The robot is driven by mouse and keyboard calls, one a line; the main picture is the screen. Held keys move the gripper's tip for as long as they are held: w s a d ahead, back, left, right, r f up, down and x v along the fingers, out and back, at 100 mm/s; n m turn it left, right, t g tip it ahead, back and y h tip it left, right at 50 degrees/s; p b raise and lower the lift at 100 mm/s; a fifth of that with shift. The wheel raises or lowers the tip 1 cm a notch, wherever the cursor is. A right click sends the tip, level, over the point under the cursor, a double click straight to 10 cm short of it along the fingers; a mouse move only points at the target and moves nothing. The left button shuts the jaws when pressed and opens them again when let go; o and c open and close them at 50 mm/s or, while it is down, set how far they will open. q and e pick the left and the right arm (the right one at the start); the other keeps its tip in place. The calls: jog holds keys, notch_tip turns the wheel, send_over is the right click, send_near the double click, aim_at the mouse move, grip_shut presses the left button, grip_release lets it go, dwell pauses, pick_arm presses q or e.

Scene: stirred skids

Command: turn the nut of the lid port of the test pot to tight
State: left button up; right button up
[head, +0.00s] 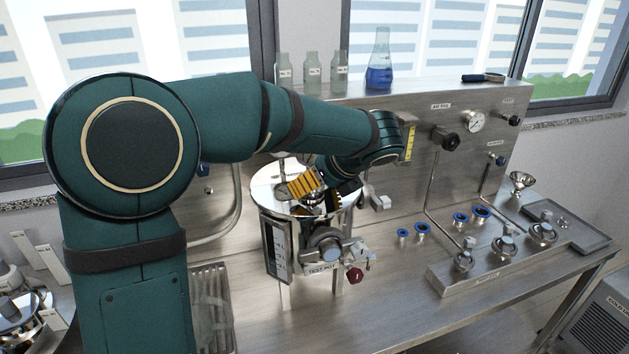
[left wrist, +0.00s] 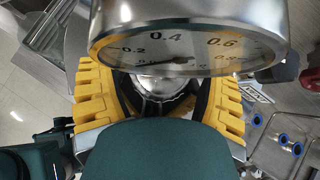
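The test pot (head: 278,250) stands on the steel bench, with its round steel lid (head: 268,178) on top. My left gripper (head: 318,193) is down at the lid, with yellow ribbed fingers; it also shows in the left wrist view (left wrist: 160,85). Its fingers stand wide apart, one on each side of a metal fitting (left wrist: 160,82) that looks like the port nut. I cannot tell if they touch it. A pressure gauge (left wrist: 185,48) hides the upper part of that fitting. In the head view the fingers and wrist mostly cover the port. My right gripper is not in view.
A red knob (head: 354,275) and valve stick out at the pot's front. Blue-ringed fittings (head: 460,219) and a manifold block (head: 480,262) stand to the right. A back panel with a gauge (head: 474,122) rises close behind.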

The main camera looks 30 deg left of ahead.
pick_arm(q)
jog(key=c, duration=0.7)
jog(key=shift+s+r+m+t+h+p, duration=0.15)
jog(key=shift+m+t+p, duration=0.2)
jog(key=shift+m+p, duration=0.2)
jog(key=shift+s+m+t+h+p, duration=0.1)
jog(key=shift+m+t+h+p, duration=0.05)
jog(key=shift+m+t+p, duration=0.3)
jog(key=shift+c, duration=0.2)
jog(key=shift+f+m+t+p, duration=0.2)
jog(key=shift+m+t+p, duration=0.15)
jog(key=shift+m, duration=0.35)
jog(key=o, duration=1.3)
jog(key=shift+c, duration=0.2)
